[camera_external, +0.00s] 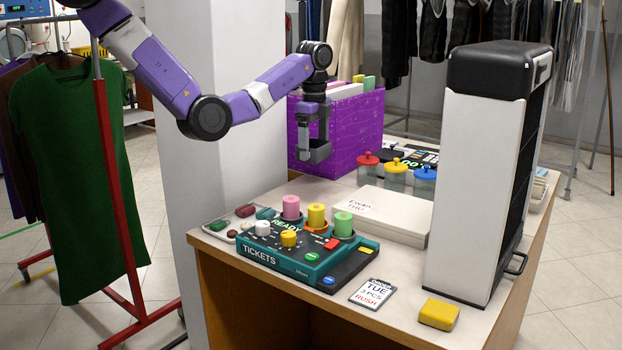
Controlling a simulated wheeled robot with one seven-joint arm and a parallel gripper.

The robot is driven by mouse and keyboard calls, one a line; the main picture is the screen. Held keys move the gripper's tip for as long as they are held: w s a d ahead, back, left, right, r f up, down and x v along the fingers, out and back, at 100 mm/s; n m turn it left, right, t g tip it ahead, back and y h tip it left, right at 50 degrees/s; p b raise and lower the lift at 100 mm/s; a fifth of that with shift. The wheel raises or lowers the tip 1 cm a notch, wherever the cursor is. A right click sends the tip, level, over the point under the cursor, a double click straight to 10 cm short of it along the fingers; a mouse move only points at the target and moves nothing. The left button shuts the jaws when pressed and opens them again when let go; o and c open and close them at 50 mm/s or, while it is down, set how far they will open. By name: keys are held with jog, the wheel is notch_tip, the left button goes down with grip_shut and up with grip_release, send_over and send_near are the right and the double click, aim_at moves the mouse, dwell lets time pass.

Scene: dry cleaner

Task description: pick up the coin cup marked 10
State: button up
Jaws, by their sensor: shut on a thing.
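My gripper (316,153) hangs pointing down over the back left of the counter, in front of the purple box. It is shut on a small grey thing that hardly stands out from the fingers. I cannot make out whether this is a coin cup, and no mark 10 is readable on it. It appears clear of the counter top. No cup with a readable 10 shows elsewhere in the view.
Lidded jars (396,176) stand near a pale flat box (398,215). A tall white-and-black unit (478,180) stands at right. A purple box (352,130) is behind my gripper.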

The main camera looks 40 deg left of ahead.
notch_tip(320, 180, up, 2)
jog(key=shift+r+p, duration=0.2)
jog(key=shift+p, duration=0.4)
jog(key=shift+w+d+r, duration=0.1)
jog(key=shift+w, duration=0.05)
jog(key=shift+w+r, duration=0.25)
jog(key=shift+r, duration=0.35)
jog(key=shift+s+r, duration=0.1)
jog(key=shift+r, duration=0.25)
jog(key=shift+s, duration=0.15)
jog(key=shift+s, duration=0.1)
